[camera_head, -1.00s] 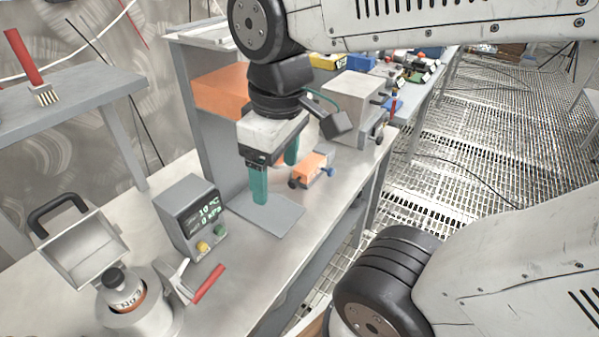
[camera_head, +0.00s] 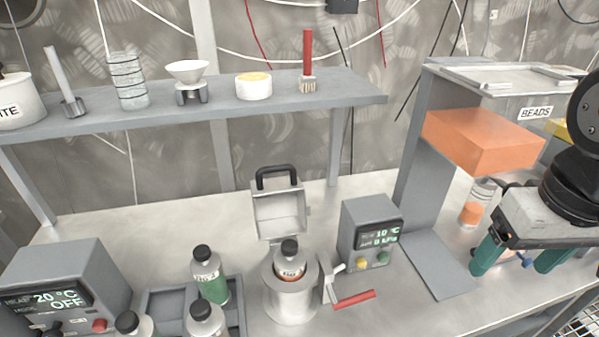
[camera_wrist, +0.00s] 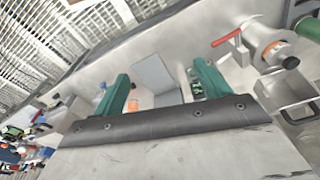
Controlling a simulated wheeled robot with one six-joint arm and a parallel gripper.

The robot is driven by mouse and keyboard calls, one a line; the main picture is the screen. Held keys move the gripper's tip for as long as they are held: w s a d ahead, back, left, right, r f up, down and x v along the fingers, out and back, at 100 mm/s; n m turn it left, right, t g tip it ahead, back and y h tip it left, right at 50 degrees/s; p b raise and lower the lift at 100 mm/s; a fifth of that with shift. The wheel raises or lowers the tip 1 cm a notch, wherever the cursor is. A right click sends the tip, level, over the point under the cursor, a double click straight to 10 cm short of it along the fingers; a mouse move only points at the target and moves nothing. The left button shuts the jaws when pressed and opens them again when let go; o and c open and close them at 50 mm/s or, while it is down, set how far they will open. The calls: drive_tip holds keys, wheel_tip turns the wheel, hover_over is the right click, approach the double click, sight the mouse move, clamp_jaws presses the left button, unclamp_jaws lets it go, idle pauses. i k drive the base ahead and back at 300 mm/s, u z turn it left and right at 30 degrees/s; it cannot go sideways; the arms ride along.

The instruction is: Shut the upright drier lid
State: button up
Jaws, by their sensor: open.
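The drier (camera_head: 292,303) is a pale metal cylinder on the bench, with a black-capped bottle (camera_head: 289,262) standing in its top. Its box-like grey lid (camera_head: 279,213) stands upright behind the opening, with a black handle (camera_head: 277,174) on its upper edge. A red-handled lever (camera_head: 354,299) is at the drier's right. My gripper (camera_head: 510,268) is open and empty, well to the right of the drier. In the wrist view its green fingers (camera_wrist: 162,72) are apart, and the drier (camera_wrist: 262,38) and lid (camera_wrist: 282,92) are at the right.
A grey display box (camera_head: 368,235) stands right of the drier, and a flat grey plate (camera_head: 438,268) lies beyond it. A tray (camera_head: 165,300) with bottles is at the left. A shelf (camera_head: 200,108) runs behind. An orange block (camera_head: 482,140) is near my arm.

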sight(281, 208)
drive_tip(key=k, duration=1)
drive_tip(key=u, duration=0.75)
drive_tip(key=i, duration=1)
drive_tip(key=z, duration=0.25)
